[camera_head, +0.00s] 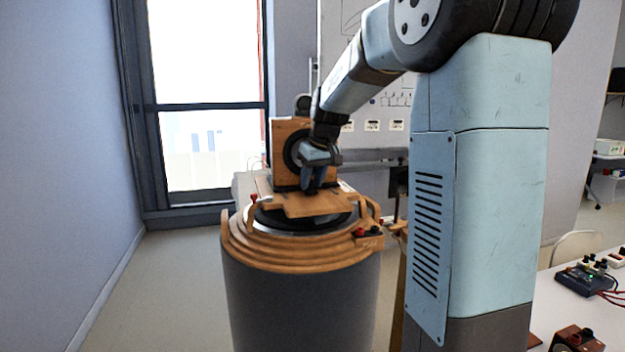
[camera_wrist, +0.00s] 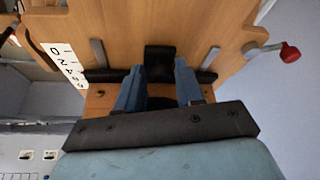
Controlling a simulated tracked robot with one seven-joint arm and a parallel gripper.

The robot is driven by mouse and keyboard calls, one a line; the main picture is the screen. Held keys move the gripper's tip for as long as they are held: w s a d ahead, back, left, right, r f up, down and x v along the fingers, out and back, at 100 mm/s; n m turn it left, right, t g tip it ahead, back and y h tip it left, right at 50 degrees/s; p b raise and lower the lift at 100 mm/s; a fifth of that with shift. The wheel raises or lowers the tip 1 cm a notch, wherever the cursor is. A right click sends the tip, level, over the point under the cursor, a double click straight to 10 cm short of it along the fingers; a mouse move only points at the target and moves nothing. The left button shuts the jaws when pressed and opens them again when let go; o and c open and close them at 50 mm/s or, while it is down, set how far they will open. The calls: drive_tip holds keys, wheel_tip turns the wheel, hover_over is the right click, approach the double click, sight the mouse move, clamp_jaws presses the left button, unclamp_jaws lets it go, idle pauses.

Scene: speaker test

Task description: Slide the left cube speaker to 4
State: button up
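A wooden cube speaker (camera_head: 290,133) with a dark round cone stands on a wooden board (camera_head: 300,205) on top of a large round drum-shaped stand. My gripper (camera_head: 313,188) points down in front of the speaker and covers part of its face. In the wrist view the two blue fingers of my gripper (camera_wrist: 159,70) are apart, with a black block (camera_wrist: 160,58) between or just beyond their tips. I cannot tell whether they touch it. A white number scale (camera_wrist: 66,64) lies on the wood, left of the fingers; no pointer reading is clear.
The grey stand (camera_head: 300,305) has stepped wooden rings and red-tipped pegs at its rim. A red-tipped lever (camera_wrist: 288,53) shows at the right in the wrist view. A white table (camera_head: 565,310) with electronics (camera_head: 583,280) is at the lower right. Floor at the left is clear.

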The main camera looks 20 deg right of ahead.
drive_tip(key=shift+o, duration=0.7)
drive_tip(key=v, duration=1.3)
drive_tip(key=shift+s+r, duration=0.2)
drive_tip(key=shift+r, duration=0.1)
drive_tip(key=s+a+f+m, duration=0.1)
drive_tip(key=s+a+f, duration=0.1)
drive_tip(key=s+f, duration=0.3)
drive_tip(key=s+a+f+t, duration=0.1)
drive_tip(key=s+f, duration=0.4)
drive_tip(key=s, duration=0.8)
drive_tip(key=s+a+f+m+h, duration=0.1)
drive_tip(key=s+a+f, duration=0.2)
drive_tip(key=s, duration=0.7)
wheel_tip(320, 180, down, 3)
drive_tip(key=shift+a+r+m, duration=0.1)
drive_tip(key=shift+a+m, duration=0.15)
drive_tip(key=shift+m, duration=0.05)
